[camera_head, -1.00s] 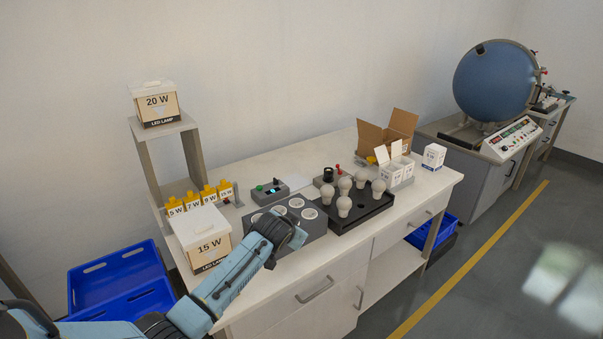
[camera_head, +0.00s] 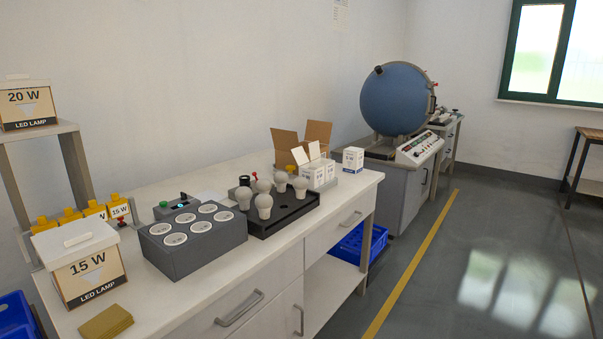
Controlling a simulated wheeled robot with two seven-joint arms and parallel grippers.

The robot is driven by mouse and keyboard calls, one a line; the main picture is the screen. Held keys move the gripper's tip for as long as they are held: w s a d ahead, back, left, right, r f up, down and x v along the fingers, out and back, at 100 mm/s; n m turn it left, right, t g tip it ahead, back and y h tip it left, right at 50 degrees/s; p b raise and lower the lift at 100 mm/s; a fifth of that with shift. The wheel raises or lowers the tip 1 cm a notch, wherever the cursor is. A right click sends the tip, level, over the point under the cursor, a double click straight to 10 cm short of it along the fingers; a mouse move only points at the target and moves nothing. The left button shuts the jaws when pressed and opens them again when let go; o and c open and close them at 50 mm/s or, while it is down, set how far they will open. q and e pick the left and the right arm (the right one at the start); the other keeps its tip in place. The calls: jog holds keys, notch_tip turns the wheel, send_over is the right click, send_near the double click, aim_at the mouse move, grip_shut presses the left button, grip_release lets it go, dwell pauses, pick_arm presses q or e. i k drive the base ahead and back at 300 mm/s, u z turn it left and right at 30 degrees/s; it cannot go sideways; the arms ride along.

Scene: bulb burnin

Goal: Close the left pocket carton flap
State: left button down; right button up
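A small white two-pocket carton (camera_head: 319,174) stands toward the right end of the workbench. Its white flaps (camera_head: 306,154) stand up, open, above the pockets; what lies inside is too small to tell. A closed white carton (camera_head: 353,159) stands to its right, apart from it. Neither of my grippers shows in the head view, so nothing of mine is seen near the carton.
An open brown box (camera_head: 285,143) stands behind the carton. A black tray (camera_head: 290,216) with several bulbs and a grey socket block (camera_head: 195,240) lie to its left. A 15 W box (camera_head: 84,268) and a tan stack (camera_head: 106,322) are near the left end.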

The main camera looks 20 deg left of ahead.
aim_at(299, 153)
jog(key=z, duration=0.6)
jog(key=i, duration=1.45)
jog(key=u, duration=0.6)
jog(key=i, duration=0.9)
jog(key=u, duration=0.7)
